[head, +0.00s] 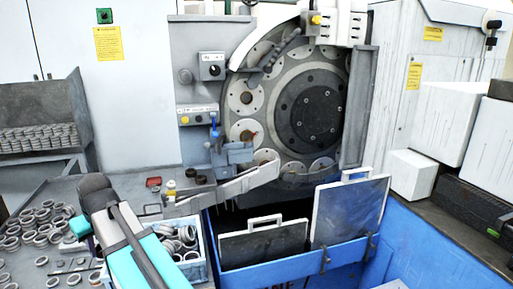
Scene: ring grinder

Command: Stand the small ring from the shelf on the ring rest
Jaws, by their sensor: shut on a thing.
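My arm with its dark joint and teal parts rises at the lower left of the head view. Its jaws are hidden or out of frame, so what they hold does not show. A grey shelf rack (45,160) at the far left holds rows of rings (40,137). I cannot tell whether the small ring is among them. No ring rest can be made out with certainty. Two small dark round pieces (197,178) sit by the machine's front, left of the pale curved guide (235,187).
Many loose rings (40,222) lie on the grey bench, left of my arm. A blue-edged crate (197,270) holds more rings. A blue bin (345,255) with two upright panels stands before the grinder's round plate (315,110). White boxes (447,130) stand at right.

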